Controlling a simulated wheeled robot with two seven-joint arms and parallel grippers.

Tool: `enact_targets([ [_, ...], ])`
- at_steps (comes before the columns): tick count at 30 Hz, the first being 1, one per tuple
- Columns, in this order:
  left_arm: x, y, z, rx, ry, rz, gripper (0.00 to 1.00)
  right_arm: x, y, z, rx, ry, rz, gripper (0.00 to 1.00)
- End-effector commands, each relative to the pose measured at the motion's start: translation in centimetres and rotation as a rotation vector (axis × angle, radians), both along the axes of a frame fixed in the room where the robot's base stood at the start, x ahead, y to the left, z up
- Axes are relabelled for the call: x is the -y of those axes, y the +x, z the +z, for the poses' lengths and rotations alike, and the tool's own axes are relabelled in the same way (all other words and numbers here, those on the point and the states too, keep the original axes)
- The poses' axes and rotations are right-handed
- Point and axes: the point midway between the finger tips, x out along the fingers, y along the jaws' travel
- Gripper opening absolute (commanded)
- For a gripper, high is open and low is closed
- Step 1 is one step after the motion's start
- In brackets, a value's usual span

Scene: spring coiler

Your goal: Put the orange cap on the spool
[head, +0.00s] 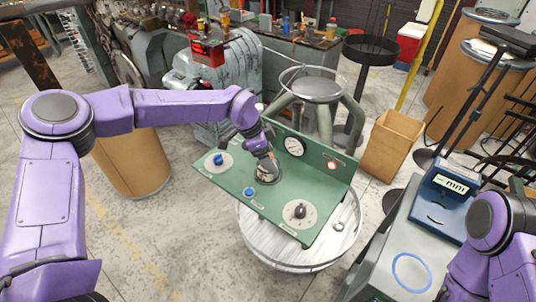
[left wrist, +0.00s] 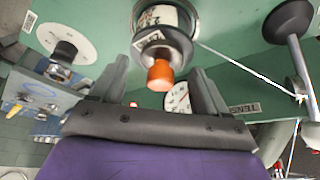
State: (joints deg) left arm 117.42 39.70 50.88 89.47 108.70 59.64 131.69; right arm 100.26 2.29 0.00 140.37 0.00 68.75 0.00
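The spool (left wrist: 160,22) stands on the green panel (left wrist: 105,20), with a label and a dark flange in the left wrist view. The orange cap (left wrist: 160,75) is at the spool's near end, in line with its flange; whether it is fully seated I cannot tell. My left gripper (left wrist: 160,68) is open, with one finger on each side of the cap and a visible gap to both. In the head view my left gripper (head: 269,160) hangs over the middle of the panel and hides most of the spool (head: 268,174). My right gripper is out of view.
The panel carries a blue knob (head: 219,159), a blue button (head: 249,192), a black knob (head: 300,211) and a dial gauge (head: 294,146). A pale line (left wrist: 250,70) runs from the spool. Right of it stands a blue mm display (head: 452,186); a blue ring (head: 412,272) lies below.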

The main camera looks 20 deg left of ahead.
Motion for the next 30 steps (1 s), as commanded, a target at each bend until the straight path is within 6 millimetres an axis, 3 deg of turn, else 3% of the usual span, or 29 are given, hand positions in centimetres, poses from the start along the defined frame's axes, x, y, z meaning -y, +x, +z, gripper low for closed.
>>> enact_targets([
  [7,0.0,0.0,0.2,0.000,0.000,0.000,0.74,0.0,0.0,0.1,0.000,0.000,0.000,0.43],
  [11,0.0,0.0,1.8,0.002,0.000,-0.001,0.74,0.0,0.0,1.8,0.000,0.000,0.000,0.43],
  [12,-0.3,-0.1,1.8,0.004,-0.002,0.001,0.74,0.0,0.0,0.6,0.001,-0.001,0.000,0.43],
  [22,-3.3,-1.5,9.5,0.005,-0.001,0.002,0.74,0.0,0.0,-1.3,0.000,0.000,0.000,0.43],
  [30,-4.2,-2.0,12.0,0.000,0.000,0.000,0.74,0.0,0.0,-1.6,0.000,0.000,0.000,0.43],
])
